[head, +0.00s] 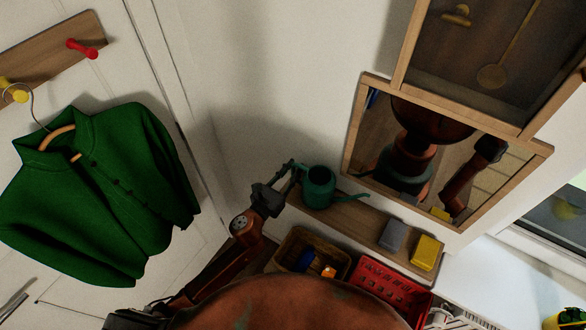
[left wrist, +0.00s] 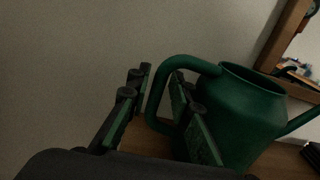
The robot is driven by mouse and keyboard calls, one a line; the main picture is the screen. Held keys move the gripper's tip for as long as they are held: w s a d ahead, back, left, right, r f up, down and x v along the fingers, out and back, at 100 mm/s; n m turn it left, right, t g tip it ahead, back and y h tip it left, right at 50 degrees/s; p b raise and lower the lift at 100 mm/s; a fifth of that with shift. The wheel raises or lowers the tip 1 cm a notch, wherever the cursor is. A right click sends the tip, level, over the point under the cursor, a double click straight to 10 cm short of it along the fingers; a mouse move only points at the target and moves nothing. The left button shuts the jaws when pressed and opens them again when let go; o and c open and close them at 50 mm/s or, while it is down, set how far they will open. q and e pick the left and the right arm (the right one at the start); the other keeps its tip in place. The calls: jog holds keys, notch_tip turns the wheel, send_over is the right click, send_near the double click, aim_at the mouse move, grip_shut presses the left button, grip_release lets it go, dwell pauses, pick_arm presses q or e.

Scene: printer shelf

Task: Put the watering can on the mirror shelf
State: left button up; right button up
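The green watering can (head: 318,192) stands at the left end of the wooden mirror shelf (head: 358,219), its spout pointing right. It looks upright, though its base contact is partly hidden. My left gripper (head: 284,184) reaches in from the left at the can's handle. In the left wrist view the can (left wrist: 240,115) fills the right side, with the shelf (left wrist: 290,160) under it. The handle loop passes between the fingers of my left gripper (left wrist: 160,112), which are apart with visible gaps. My right gripper does not show directly.
A grey block (head: 392,235) and a yellow block (head: 425,252) sit on the shelf's right part. The mirror (head: 355,140) hangs above, reflecting my body. A basket (head: 300,240) and red crate (head: 385,285) are below. A green jacket (head: 95,195) hangs left.

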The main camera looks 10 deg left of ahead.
pick_arm(q)
jog(key=shift+o, duration=0.7)
jog(key=shift+r, duration=0.25)
jog(key=b+v, duration=0.1)
jog(key=v, duration=1.1)
jog(key=shift+a+f, duration=0.1)
jog(key=shift+f, duration=0.05)
